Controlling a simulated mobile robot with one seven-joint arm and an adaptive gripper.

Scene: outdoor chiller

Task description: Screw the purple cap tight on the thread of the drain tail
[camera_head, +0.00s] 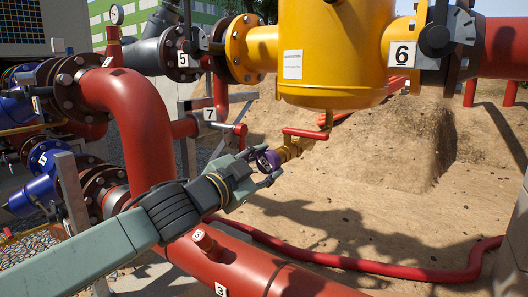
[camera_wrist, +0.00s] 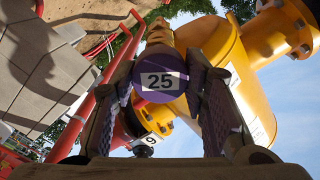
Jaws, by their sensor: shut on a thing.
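The purple cap (camera_head: 266,160) is between the fingers of my gripper (camera_head: 270,164), which is shut on it. In the wrist view the cap (camera_wrist: 160,95) faces me, with a white "25" label on its end, and a finger on each side. The brass-coloured drain tail (camera_head: 292,149) comes from under the yellow vessel and points down left to the cap. Cap and tail look in line and meet or nearly meet. The thread is hidden, so I cannot tell how far the cap sits on it.
A red lever handle (camera_head: 304,132) lies just above the tail. The yellow vessel (camera_head: 322,50) hangs above it. A thick red pipe (camera_head: 240,265) runs below my arm, and another red pipe (camera_head: 140,115) bends at left. Sandy ground to the right is open.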

